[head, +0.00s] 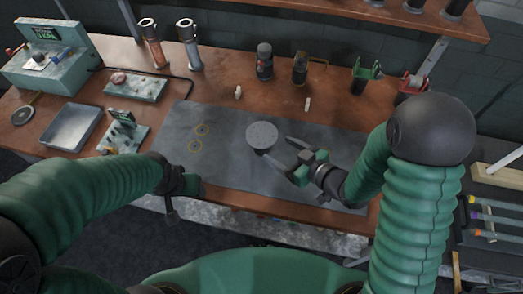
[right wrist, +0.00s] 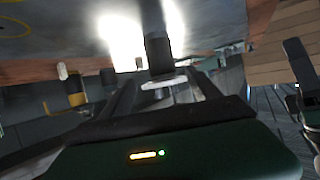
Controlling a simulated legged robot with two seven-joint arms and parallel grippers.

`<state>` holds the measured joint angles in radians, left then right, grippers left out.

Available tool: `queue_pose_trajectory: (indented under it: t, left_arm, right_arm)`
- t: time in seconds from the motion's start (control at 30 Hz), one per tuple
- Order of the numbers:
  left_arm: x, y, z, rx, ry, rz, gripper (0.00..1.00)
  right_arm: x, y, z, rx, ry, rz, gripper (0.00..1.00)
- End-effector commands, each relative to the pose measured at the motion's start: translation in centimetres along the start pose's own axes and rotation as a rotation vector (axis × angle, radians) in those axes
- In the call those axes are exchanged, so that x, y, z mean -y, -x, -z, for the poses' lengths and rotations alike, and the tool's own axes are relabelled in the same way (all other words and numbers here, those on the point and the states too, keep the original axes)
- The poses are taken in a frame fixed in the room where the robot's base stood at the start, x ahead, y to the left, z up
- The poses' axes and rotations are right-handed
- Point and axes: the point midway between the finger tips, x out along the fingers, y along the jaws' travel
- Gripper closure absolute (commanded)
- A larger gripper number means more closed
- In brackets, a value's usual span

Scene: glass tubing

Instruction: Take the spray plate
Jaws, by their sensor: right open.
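A round grey disc with small holes, which looks like the spray plate (head: 262,135), is over the middle of the dark mat. My right gripper (head: 280,152) is open just right of the disc, with its fingers pointing left toward the disc's near right edge. I cannot tell whether they touch it. In the right wrist view the fingers (right wrist: 165,92) stand apart, and the plate is not clearly recognisable there. My left gripper (head: 172,205) hangs low at the bench's front edge, left of the mat; its jaws are too small and dark to read.
The dark mat (head: 225,160) has two yellow rings and is otherwise clear. Two small white pieces (head: 238,92) (head: 308,104) stand behind it. Lidded jars (head: 264,62) and tool holders (head: 362,78) line the back. A metal tray (head: 72,127) and a gauge box (head: 45,62) are left.

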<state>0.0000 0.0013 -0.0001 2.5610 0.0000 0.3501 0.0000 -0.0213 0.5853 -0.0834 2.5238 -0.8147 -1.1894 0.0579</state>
Motion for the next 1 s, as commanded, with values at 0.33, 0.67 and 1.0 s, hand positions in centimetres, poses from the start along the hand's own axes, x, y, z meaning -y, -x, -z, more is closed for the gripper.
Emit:
queue_pose_trajectory:
  t: [0.33,0.67,1.0]
  left_arm:
    - [0.0,-2.2,-0.4,-0.003,0.0,0.0,0.38]
    - [0.0,-3.8,-0.8,-0.002,0.0,0.0,0.38]
    - [0.0,-3.7,-0.8,-0.003,0.0,0.0,0.38]
  right_arm:
    - [0.3,-5.5,-0.7,0.001,-0.001,0.005,0.28]
    - [0.4,-9.5,-1.0,0.001,-0.002,0.002,0.28]
    - [0.4,-9.4,-0.9,0.001,-0.002,0.001,0.53]
